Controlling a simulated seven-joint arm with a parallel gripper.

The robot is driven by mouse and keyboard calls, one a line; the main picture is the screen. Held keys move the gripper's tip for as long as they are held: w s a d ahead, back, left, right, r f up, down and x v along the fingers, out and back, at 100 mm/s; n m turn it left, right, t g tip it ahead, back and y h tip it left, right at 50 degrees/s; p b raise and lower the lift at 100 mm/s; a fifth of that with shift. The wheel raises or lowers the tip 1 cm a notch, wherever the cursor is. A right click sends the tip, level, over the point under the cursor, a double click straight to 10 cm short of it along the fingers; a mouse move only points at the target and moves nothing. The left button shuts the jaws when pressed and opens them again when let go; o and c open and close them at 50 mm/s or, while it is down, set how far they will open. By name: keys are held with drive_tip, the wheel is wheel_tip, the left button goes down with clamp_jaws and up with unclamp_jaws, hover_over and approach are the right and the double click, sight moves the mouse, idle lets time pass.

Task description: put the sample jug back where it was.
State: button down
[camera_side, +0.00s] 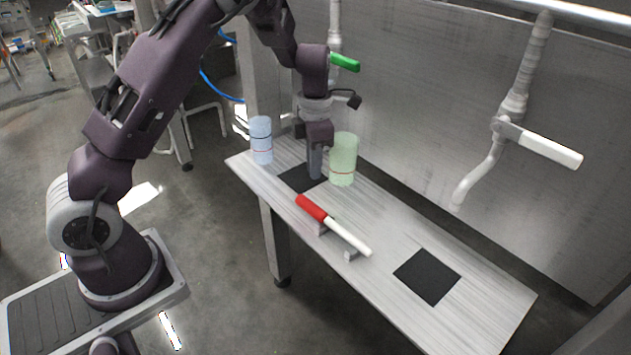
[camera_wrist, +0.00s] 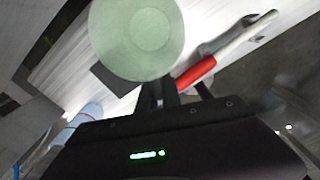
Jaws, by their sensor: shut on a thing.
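A pale green see-through jug (camera_side: 343,158) with a thin red line low on its side is in the side view, beside a black square (camera_side: 296,179). My gripper (camera_side: 318,168) points down at its left side and is shut on it. In the wrist view the green jug (camera_wrist: 137,38) fills the top, against my fingers (camera_wrist: 176,92). I cannot tell whether its base touches the bench. A pale blue jug (camera_side: 261,143) with dark and red lines stands upright at the bench's far left end; it also shows in the wrist view (camera_wrist: 82,121).
A red and white wand (camera_side: 345,235) lies on small rests at the bench's (camera_side: 490,290) front edge. A second black square (camera_side: 428,276) at the right is bare. Behind are a white-handled tap (camera_side: 540,149) and a green-handled tap (camera_side: 345,62) along a metal wall.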

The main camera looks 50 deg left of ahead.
drive_tip(key=shift+w+f, duration=0.2)
drive_tip(key=shift+f, duration=2.4)
drive_tip(key=c, duration=1.5)
unclamp_jaws()
drive_tip(key=shift+f, duration=0.1)
drive_tip(key=shift+c, duration=0.2)
